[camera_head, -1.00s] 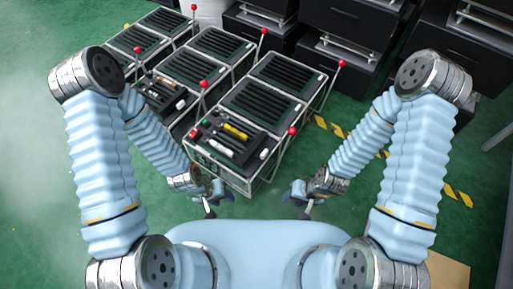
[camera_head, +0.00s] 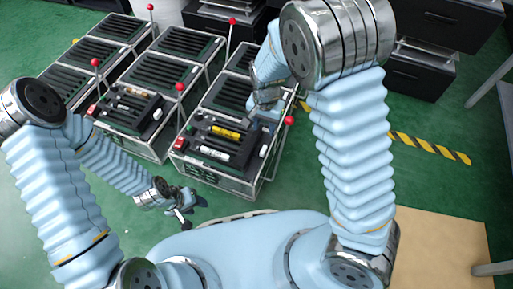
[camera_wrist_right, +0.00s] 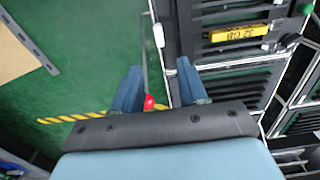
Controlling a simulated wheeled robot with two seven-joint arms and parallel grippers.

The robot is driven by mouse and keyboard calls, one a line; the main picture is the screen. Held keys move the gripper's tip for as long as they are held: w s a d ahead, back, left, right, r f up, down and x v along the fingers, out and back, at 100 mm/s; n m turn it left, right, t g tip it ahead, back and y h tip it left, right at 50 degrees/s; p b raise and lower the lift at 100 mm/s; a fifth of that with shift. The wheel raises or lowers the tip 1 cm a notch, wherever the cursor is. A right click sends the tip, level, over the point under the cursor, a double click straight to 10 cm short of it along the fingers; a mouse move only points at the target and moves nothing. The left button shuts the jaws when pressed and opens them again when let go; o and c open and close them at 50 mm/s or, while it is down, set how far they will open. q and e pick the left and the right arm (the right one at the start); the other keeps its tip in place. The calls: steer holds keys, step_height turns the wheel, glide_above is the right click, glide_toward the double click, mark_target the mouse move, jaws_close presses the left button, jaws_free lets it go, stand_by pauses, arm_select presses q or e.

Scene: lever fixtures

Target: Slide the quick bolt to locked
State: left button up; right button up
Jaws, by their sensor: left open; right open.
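I cannot tell for sure which part is the quick bolt. The nearest caged black unit (camera_head: 222,178) carries a yellow bar (camera_head: 226,132), a white cylinder (camera_head: 214,153), a red block (camera_head: 180,143) and a white piece (camera_head: 263,151) at its right side. A red-balled lever (camera_head: 289,121) stands on that side. My right gripper (camera_head: 266,97) is over the unit's right edge. In the right wrist view its fingers (camera_wrist_right: 158,85) are open, with a thin rod and red ball (camera_wrist_right: 149,103) showing between them. My left gripper (camera_head: 187,207) is open and empty, in front of the unit.
More caged units (camera_head: 128,105) with red-balled levers stand to the left and behind. Black cabinets (camera_head: 445,25) stand at the back. Green floor with a yellow-black stripe (camera_head: 430,146) is free on the right, and a tan board (camera_head: 440,245) lies at the lower right.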

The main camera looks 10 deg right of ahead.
mark_target(264, 149)
step_height(264, 149, down, 13)
steer(key=b, duration=0.3)
jaws_close()
stand_by(0.3)
